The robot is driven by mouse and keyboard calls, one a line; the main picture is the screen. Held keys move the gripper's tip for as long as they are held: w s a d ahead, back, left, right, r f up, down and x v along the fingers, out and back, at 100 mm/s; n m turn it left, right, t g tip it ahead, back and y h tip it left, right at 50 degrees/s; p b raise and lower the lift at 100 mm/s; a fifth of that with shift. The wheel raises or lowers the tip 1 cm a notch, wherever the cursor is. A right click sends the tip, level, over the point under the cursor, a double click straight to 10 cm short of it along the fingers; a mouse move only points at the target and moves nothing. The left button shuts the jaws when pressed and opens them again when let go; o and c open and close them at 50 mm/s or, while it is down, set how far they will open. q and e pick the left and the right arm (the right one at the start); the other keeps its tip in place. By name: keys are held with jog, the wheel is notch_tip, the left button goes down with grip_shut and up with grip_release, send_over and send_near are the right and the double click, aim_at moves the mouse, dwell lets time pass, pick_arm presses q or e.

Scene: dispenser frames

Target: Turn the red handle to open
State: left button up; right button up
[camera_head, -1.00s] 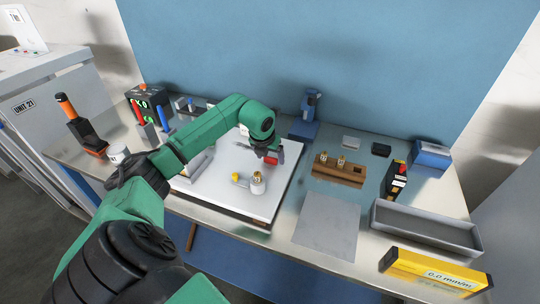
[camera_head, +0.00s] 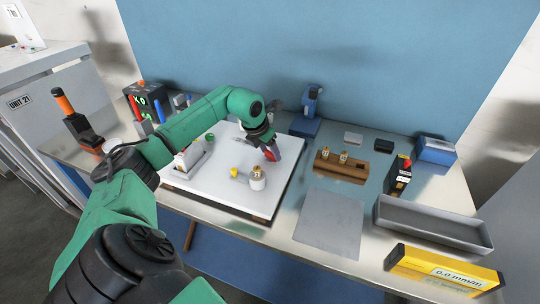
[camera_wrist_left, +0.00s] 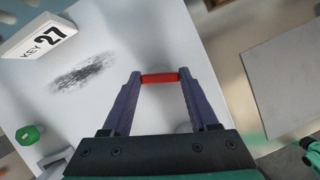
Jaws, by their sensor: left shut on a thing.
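The red handle (camera_wrist_left: 160,78) is a short red bar between the two fingertips of my left gripper (camera_wrist_left: 160,76) in the wrist view. The fingers are shut on it, one at each end. In the head view my left gripper (camera_head: 268,148) is at the back right part of a white panel (camera_head: 225,195), with red showing at its tips. The mount under the handle is hidden by the gripper. My right gripper does not show.
On the panel are a brass fitting with a yellow knob (camera_head: 257,179), a green knob (camera_head: 210,137) and a white block (camera_head: 188,157). A "KEY 27" tag (camera_wrist_left: 38,34) shows in the wrist view. A blue device (camera_head: 307,112) stands behind; a grey tray (camera_head: 430,226) is at right.

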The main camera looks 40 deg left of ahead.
pick_arm(q)
jog(key=shift+a+m+h+b, duration=0.1)
jog(key=shift+m+h+b, duration=0.2)
jog(key=shift+m, duration=0.6)
jog(key=m+h, duration=0.1)
jog(key=m, duration=0.1)
jog(key=shift+w+r+m, duration=0.1)
jog(key=shift+r+m, duration=0.05)
jog(key=shift+m, duration=0.15)
jog(key=m+h, duration=0.1)
jog(key=m, duration=0.1)
jog(key=m+g, duration=0.1)
jog(key=m, duration=0.2)
jog(key=shift+w+a+r+g+h, duration=0.1)
jog(key=shift+w+a+g+h, duration=0.05)
jog(key=shift+g+h, duration=0.2)
jog(key=shift+m+g+h, duration=0.35)
jog(key=shift+m+g, duration=0.2)
jog(key=shift+m, duration=1.55)
jog(key=o, duration=1.4)
